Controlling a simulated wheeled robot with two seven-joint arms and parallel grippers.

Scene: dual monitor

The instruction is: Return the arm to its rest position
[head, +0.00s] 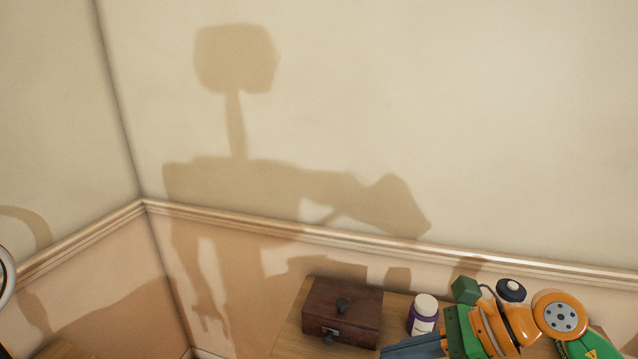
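My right arm (560,314), orange and green, comes in at the lower right and is bent over a wooden table. Its green gripper body shows at its left end. Grey finger parts of my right gripper (412,348) point left, near the bottom edge, in front of the purple and white bottle. The fingertips are partly cut off by the frame, so I cannot tell how far apart they are. My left arm and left gripper are not in view.
The wooden table (290,338) bears a dark brown box (342,308) with a knob and clasp, and a white-capped purple bottle (423,314). Both stand close to my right gripper. The wall (480,120) behind carries my shadow. A pale curved object (5,275) shows at the left edge.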

